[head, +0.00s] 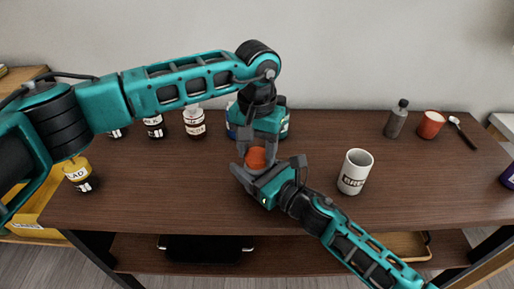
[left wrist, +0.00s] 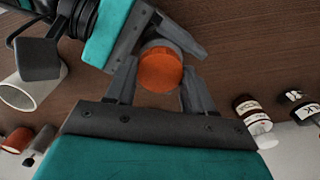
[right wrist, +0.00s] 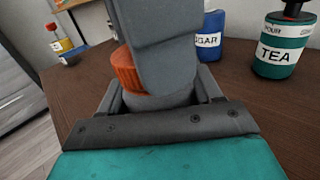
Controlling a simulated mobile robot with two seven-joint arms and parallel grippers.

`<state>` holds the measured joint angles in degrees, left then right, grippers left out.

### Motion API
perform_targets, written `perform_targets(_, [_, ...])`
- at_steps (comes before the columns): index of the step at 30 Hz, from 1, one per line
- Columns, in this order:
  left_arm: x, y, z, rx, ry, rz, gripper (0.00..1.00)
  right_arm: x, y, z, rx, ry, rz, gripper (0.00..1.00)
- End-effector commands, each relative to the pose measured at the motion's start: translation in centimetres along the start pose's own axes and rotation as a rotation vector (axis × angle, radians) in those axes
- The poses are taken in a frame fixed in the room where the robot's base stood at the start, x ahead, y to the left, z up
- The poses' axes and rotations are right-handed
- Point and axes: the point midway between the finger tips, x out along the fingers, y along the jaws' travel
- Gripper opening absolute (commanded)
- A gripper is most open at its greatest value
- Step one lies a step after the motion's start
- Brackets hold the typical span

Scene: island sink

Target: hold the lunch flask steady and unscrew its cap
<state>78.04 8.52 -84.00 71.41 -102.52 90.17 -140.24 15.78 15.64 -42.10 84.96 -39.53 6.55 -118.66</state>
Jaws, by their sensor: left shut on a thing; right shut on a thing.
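The lunch flask stands near the middle of the brown table; its round orange cap (head: 256,158) is on top. The cap also shows in the left wrist view (left wrist: 160,70) and right wrist view (right wrist: 124,70). My left gripper (head: 257,147) reaches down from above, with its fingers shut on the cap from either side. My right gripper (head: 256,170) comes in low from the front right and is shut around the flask's body. The body is mostly hidden by the fingers. I cannot tell whether the cap has turned.
A white mug (head: 355,171) stands to the right of the flask. A grey bottle (head: 396,119), a red cup (head: 431,124) and a spoon (head: 462,132) are farther right. Sugar (right wrist: 209,36) and tea (right wrist: 283,47) canisters stand behind. Small bottles (head: 194,121) line the back left.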

Motion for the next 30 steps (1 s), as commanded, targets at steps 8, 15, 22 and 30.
perform_targets(8, [-0.02, -0.01, 0.00, 0.000, 0.000, 0.000, 0.16, 0.00, -0.01, 0.00, 0.000, 0.000, 0.000, 0.00])
perform_targets(15, [-0.05, -0.01, -0.01, -0.153, 0.000, 0.000, 0.16, 0.00, -0.01, 0.00, 0.000, 0.000, 0.000, 0.00])
perform_targets(22, [-0.07, 0.00, 0.01, -0.579, -0.001, 0.001, 0.16, 0.00, -0.01, 0.00, 0.000, 0.000, 0.000, 0.00])
perform_targets(30, [-0.09, 0.00, 0.02, -1.089, -0.001, 0.000, 0.16, 0.00, -0.02, -0.01, 0.000, 0.000, -0.001, 0.00])
